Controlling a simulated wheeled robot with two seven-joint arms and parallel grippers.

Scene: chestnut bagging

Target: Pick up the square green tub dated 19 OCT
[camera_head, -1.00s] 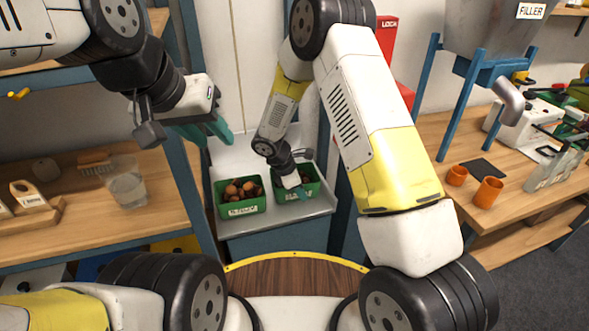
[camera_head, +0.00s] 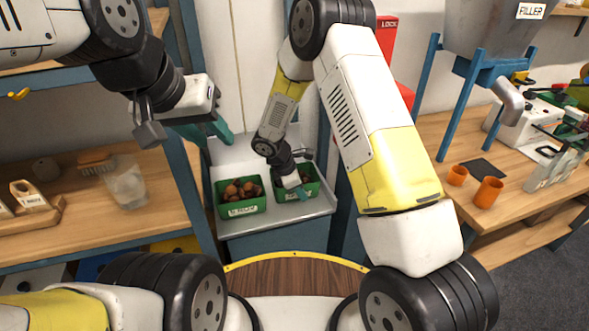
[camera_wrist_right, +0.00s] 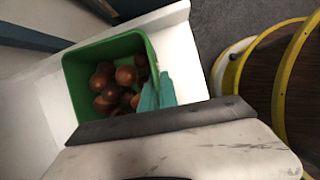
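Two green tubs of chestnuts stand side by side: the left tub (camera_head: 243,209) and the right tub (camera_head: 311,188). Both have white front labels, too small to read surely; the right one is partly covered by my gripper. My right gripper (camera_head: 302,192) is at the right tub. In the right wrist view, its teal fingers (camera_wrist_right: 157,94) are close together at the wall of a green tub (camera_wrist_right: 84,101), one on the inner side and one on the outer. I cannot tell if they grip it. My left gripper (camera_head: 212,131) is open and empty, above and left of the tubs.
The tubs stand on a pale tray-like surface (camera_head: 279,228) with a raised rim. A wooden shelf (camera_head: 160,221) with a clear container (camera_head: 127,188) is at left. A bench at right holds orange cups (camera_head: 488,193) beside the filler stand (camera_head: 451,108).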

